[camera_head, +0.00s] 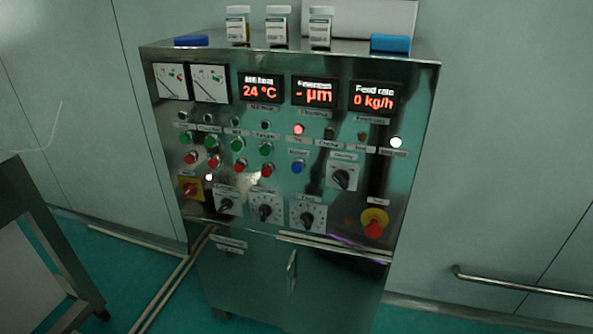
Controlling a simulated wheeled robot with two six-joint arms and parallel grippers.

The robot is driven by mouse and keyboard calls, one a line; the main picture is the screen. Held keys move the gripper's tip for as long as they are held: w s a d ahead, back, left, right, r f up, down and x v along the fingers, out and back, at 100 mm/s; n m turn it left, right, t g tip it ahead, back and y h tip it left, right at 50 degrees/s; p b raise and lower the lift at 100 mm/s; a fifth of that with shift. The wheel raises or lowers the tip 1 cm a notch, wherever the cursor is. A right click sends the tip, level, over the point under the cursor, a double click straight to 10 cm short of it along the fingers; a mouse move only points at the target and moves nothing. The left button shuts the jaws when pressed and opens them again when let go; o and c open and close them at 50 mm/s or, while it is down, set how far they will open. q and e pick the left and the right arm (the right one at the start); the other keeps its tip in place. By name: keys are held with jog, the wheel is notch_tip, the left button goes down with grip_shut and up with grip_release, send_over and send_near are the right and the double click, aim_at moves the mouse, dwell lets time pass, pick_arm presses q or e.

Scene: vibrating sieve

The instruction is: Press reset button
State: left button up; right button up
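A steel control cabinet (330,200) stands upright in the middle of the head view. A blue push button (298,167) sits on its panel under a lit red lamp (298,130); its small label is too blurred to read for certain. To its left are green buttons (238,145) above red buttons (267,170). A red emergency knob on a yellow base (374,224) is at the lower right of the panel. Neither of my grippers is in view.
Three small bottles (278,26) and two blue objects (390,43) stand on the cabinet top. Rotary switches (265,208) line the lower panel. A dark table (40,240) is at the left. A wall rail (520,285) runs at the right. Floor in front is mostly out of view.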

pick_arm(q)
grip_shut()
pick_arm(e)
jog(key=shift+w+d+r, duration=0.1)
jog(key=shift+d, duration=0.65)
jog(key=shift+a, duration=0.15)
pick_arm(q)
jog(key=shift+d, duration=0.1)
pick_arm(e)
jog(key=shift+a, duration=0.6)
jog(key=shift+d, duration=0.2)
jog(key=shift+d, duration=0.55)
